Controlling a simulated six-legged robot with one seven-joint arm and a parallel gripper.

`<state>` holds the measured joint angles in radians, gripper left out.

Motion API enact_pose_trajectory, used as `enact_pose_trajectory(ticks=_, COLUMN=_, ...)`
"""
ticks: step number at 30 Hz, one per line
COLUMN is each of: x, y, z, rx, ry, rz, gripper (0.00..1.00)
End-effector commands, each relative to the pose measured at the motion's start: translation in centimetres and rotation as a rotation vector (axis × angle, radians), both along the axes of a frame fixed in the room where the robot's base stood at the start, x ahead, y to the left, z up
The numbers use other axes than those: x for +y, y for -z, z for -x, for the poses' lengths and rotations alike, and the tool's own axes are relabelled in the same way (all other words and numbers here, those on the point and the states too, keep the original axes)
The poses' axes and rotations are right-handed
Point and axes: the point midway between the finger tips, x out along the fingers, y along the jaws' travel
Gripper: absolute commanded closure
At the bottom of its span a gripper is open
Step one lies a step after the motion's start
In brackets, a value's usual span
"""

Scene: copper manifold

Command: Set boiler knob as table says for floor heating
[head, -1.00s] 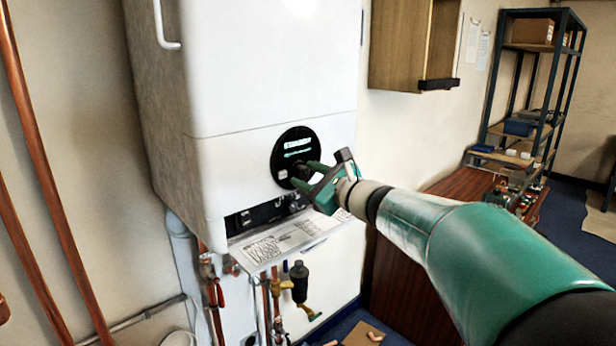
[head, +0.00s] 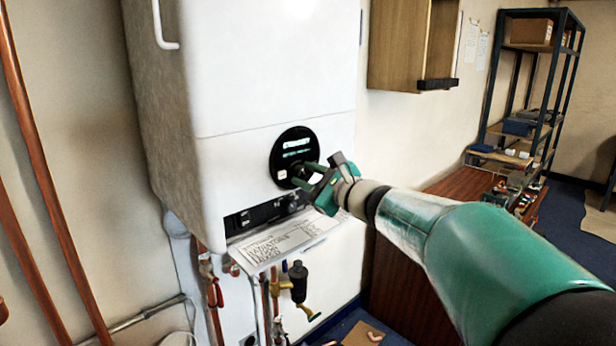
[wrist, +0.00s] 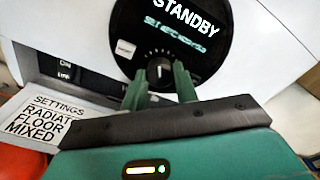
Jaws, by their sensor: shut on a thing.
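The white boiler (head: 265,70) hangs on the wall with a round black panel (head: 285,140) on its front. In the wrist view the panel reads STANDBY, with a smaller teal line too blurred to read. The dark knob (wrist: 160,68) sits low on this panel with tick marks around it. My gripper (wrist: 160,75) is shut on the knob, its green fingers at either side; it also shows in the head view (head: 305,175). The settings table (head: 285,238) lies on a flap below; the wrist view shows SETTINGS, RADIAT, FLOOR, MIXED (wrist: 40,120), with its right part hidden.
A dark switch strip (head: 260,212) runs under the panel. Copper pipes and valves (head: 270,295) hang below the boiler. A wooden wall cabinet (head: 410,45) and a metal shelf rack (head: 530,90) stand to the right.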

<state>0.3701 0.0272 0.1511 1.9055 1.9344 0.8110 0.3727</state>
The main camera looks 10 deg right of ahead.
Motion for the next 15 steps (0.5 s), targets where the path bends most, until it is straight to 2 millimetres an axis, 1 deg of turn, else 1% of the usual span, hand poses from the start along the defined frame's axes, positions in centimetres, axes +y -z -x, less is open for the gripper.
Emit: enact_pose_trajectory(ticks=15, x=-0.04, y=0.04, z=0.02, rx=-0.233, ry=0.000, rz=0.404, gripper=0.93)
